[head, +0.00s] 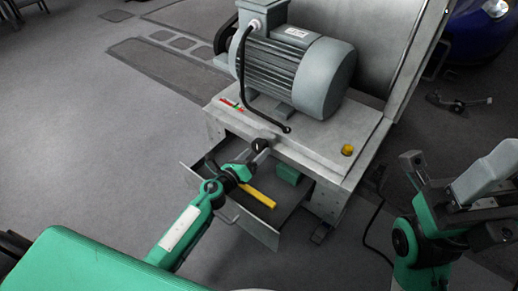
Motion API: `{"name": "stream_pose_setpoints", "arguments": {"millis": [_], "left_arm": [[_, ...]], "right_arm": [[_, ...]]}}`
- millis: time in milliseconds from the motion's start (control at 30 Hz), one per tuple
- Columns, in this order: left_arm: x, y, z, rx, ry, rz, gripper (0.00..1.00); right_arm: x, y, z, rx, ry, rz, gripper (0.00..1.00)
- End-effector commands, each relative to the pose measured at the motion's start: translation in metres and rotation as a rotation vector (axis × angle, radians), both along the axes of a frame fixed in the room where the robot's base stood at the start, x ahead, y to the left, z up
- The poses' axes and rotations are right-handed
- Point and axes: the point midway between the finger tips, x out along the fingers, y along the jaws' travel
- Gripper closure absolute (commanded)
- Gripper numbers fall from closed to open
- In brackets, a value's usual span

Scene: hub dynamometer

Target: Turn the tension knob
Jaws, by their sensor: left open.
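A small black knob (259,144), which looks like the tension knob, is at the front edge of the grey dynamometer bench (310,145), below the motor. My left gripper (258,153) is open, with its fingers right at the knob. The fingers partly hide the knob, and I cannot tell whether they touch it. My right arm is folded at the right of the view. Its gripper is not clear enough there to make out.
A large grey motor (290,68) with a black cable stands on the bench. A yellow button (347,150) is at its right corner. Below my left gripper, an open drawer (262,225) holds a yellow-handled tool (258,196) and a green box (288,174). The floor at left is clear.

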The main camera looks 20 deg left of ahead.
Motion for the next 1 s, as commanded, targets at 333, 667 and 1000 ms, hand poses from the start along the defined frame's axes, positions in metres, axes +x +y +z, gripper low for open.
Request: {"name": "stream_pose_setpoints", "arguments": {"millis": [333, 667, 1000], "left_arm": [[-0.063, 0.023, -0.001, -0.002, 0.003, 0.001, 0.23], [-0.095, 0.035, 0.0, -0.002, 0.0, 0.001, 0.23], [-0.097, 0.036, 0.0, -0.001, 0.0, 0.001, 0.23]], "right_arm": [[0.002, -0.002, -0.004, -0.001, 0.019, -0.007, 0.46], [0.001, -0.002, -0.003, -0.003, 0.015, -0.009, 0.46], [0.001, -0.002, -0.004, -0.003, 0.016, -0.01, 0.46]]}}
